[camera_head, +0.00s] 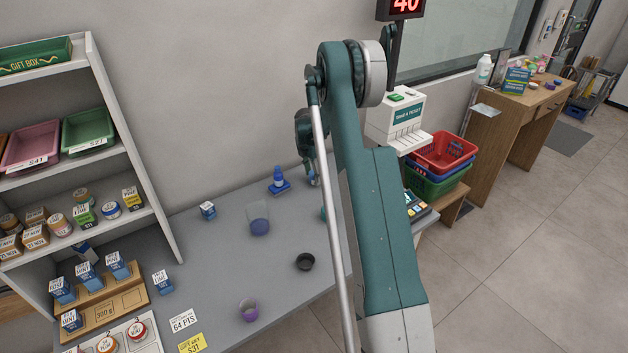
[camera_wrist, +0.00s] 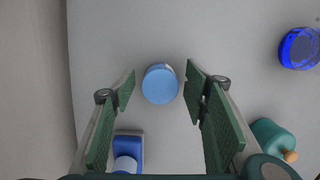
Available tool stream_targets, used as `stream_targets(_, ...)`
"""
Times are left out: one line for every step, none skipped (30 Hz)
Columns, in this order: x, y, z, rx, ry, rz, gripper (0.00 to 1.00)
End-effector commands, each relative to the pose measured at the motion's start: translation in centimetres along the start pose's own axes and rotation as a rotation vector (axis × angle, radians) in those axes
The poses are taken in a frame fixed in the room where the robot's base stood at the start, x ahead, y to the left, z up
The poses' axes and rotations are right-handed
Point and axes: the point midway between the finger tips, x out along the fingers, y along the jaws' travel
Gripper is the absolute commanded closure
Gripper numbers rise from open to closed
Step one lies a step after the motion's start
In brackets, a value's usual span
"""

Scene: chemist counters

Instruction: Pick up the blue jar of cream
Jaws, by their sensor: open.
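The blue jar (camera_wrist: 159,86) shows in the wrist view from above as a round light blue lid on the grey counter. My gripper (camera_wrist: 161,81) is open and empty, with one green-padded finger on each side of the jar. Gaps show between the jar and both fingers, and I cannot tell the height of the fingertips above it. In the head view my gripper (camera_head: 312,178) is partly hidden behind my arm, and I cannot make out the jar there.
A blue stand with a small bottle (camera_wrist: 126,146) lies near the left finger. A blue cup (camera_wrist: 300,48) and a teal container (camera_wrist: 271,136) are to the right. In the head view, a black bowl (camera_head: 305,262) and purple cup (camera_head: 248,310) stand nearer; shelves (camera_head: 168,240) rise at left.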

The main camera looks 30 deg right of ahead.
Motion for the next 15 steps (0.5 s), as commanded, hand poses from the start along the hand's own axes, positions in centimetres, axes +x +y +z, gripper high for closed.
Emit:
stream_targets(0.0,0.0,0.0,0.0,0.0,0.0,0.55)
stream_targets(-0.01,0.01,0.0,0.0,0.0,0.0,0.55)
stream_targets(0.0,0.01,0.0,0.0,0.0,0.0,0.55)
stream_targets(-0.01,0.01,-0.01,0.0,0.0,0.0,0.55)
stream_targets(-0.01,0.01,-0.01,0.0,0.0,0.0,0.55)
stream_targets(-0.01,0.01,-0.01,0.0,0.0,0.0,0.55)
stream_targets(-0.01,0.01,-0.01,0.0,0.0,0.0,0.55)
stream_targets(-0.01,0.01,-0.01,0.0,0.0,0.0,0.58)
stream_targets(-0.01,0.01,-0.01,0.0,0.0,0.0,0.63)
stream_targets(-0.01,0.01,-0.01,0.0,0.0,0.0,0.67)
stream_targets(-0.01,0.01,-0.01,0.0,0.0,0.0,0.71)
stream_targets(-0.01,0.01,-0.01,0.0,0.0,0.0,0.76)
stream_targets(-0.01,0.01,-0.01,0.0,0.0,0.0,0.8)
stream_targets(-0.01,0.01,-0.01,0.0,0.0,0.0,0.84)
stream_targets(-0.01,0.01,-0.01,0.0,0.0,0.0,0.85)
